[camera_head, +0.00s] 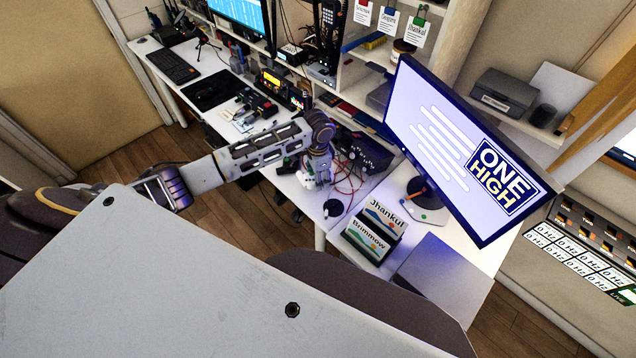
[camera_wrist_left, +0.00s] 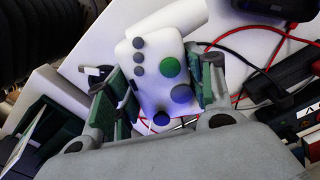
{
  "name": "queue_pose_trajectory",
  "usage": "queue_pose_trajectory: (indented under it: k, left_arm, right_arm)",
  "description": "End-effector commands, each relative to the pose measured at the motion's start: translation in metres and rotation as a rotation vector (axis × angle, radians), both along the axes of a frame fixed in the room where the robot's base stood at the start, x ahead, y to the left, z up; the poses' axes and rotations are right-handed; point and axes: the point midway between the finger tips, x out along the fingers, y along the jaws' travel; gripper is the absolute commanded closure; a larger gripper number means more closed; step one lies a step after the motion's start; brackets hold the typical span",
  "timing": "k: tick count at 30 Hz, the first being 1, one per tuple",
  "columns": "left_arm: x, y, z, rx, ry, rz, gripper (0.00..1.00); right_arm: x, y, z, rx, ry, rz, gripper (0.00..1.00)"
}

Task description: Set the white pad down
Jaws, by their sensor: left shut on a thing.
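The white pad (camera_wrist_left: 150,68) shows in the left wrist view, with green, blue and grey round buttons on its face. My left gripper (camera_wrist_left: 158,95) is shut on it, with one green-padded finger at each side. In the head view the left gripper (camera_head: 316,172) is over the white desk (camera_head: 345,212), in front of a dark box with knobs. The pad is mostly hidden there behind the gripper. I cannot tell whether the pad touches the desk. My right gripper is not in view.
Red and black cables lie around the pad. A dark knobbed box (camera_head: 362,152) stands just behind. A small black round object (camera_head: 333,208) sits near the desk's front edge.

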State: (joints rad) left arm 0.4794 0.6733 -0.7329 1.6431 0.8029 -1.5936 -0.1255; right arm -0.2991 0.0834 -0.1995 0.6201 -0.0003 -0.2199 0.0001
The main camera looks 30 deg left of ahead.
Motion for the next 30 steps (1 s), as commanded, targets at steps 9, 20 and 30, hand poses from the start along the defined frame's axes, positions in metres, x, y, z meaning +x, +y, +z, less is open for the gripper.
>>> queue_pose_trajectory:
  k: [9, 20, 30]
  left_arm:
    - [-0.001, 0.0, -0.028, 0.001, 0.001, 0.0, 0.76]
    - [0.0, 0.0, -0.037, 0.0, 0.0, 0.0, 0.76]
    - [-0.001, 0.0, -0.04, 0.001, 0.001, 0.0, 0.34]
  right_arm:
    - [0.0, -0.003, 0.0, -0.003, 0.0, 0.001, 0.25]
    - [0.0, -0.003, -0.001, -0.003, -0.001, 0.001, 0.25]
    - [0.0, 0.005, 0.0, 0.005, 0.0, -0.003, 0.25]
